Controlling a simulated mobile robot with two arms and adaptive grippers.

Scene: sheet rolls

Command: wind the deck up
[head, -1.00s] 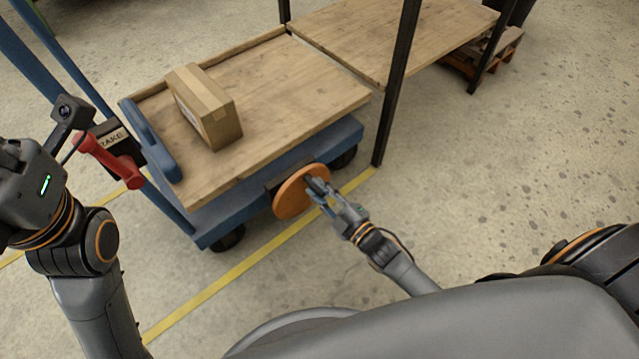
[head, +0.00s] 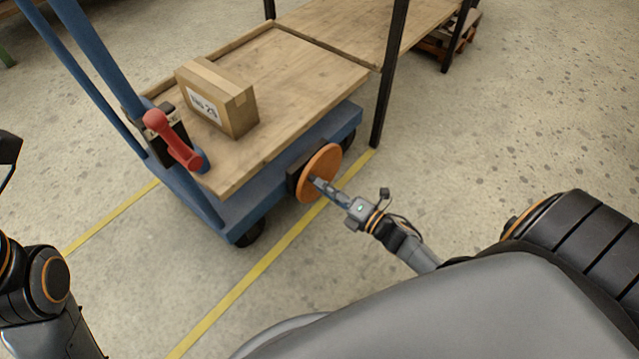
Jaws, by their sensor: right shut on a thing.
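The cart's wooden deck (head: 300,65) sits on a blue frame (head: 241,198). An orange handwheel (head: 326,160) is mounted on the cart's near side, facing me. My right gripper (head: 318,184) is at the wheel's face, shut on what looks like its handle; the fingers hide most of the handle. A cardboard box (head: 228,92) with a white label lies on the deck. My left arm shows only in part at the left edge, and its fingers are out of view.
A red lever (head: 172,139) sits on the cart's upright at the left. A wooden table (head: 352,27) with dark legs adjoins the deck at the back. A yellow line (head: 236,291) runs along the floor under the cart. The floor at right is clear.

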